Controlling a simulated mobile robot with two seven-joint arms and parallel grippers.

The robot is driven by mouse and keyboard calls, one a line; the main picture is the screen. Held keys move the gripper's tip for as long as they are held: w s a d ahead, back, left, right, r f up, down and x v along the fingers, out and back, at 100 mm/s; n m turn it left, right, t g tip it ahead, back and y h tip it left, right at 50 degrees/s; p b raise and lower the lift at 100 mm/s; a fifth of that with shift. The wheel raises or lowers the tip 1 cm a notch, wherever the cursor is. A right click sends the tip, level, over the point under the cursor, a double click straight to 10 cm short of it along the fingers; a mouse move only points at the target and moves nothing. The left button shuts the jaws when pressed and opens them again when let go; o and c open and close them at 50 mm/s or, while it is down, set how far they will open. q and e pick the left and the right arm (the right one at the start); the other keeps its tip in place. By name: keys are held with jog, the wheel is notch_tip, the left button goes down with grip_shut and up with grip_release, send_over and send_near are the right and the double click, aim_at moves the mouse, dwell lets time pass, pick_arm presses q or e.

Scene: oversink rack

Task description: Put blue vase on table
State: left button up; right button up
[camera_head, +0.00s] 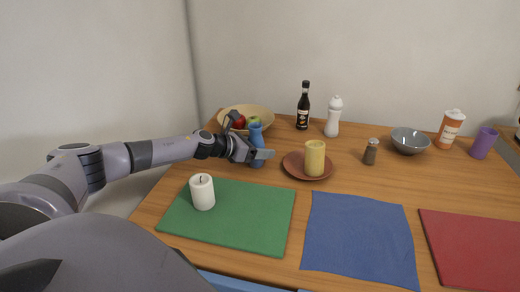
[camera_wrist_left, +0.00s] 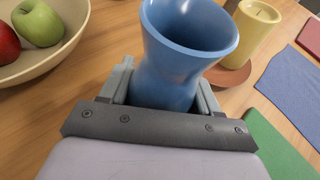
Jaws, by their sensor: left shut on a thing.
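The blue vase (camera_head: 257,133) stands upright at the left part of the wooden table (camera_head: 340,200), between the fruit bowl and the brown plate. In the left wrist view the vase (camera_wrist_left: 180,60) fills the middle, with its open rim toward the camera. My left gripper (camera_head: 257,154) is shut on the vase, its fingers on either side of the body. The vase's base is mostly hidden, so I cannot tell whether it touches the table. My right gripper is not in view.
A fruit bowl (camera_head: 262,111) is close behind the vase. A brown plate (camera_head: 293,166) with a yellow candle (camera_head: 314,158) is at its right. A white candle (camera_head: 202,191) stands on the green mat (camera_head: 245,220) in front. A blue cloth (camera_head: 358,235) lies right of that mat.

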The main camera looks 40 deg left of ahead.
pick_arm(q)
jog(key=shift+f, duration=0.15)
jog(key=o, duration=1.2)
jog(key=shift+c, duration=0.2)
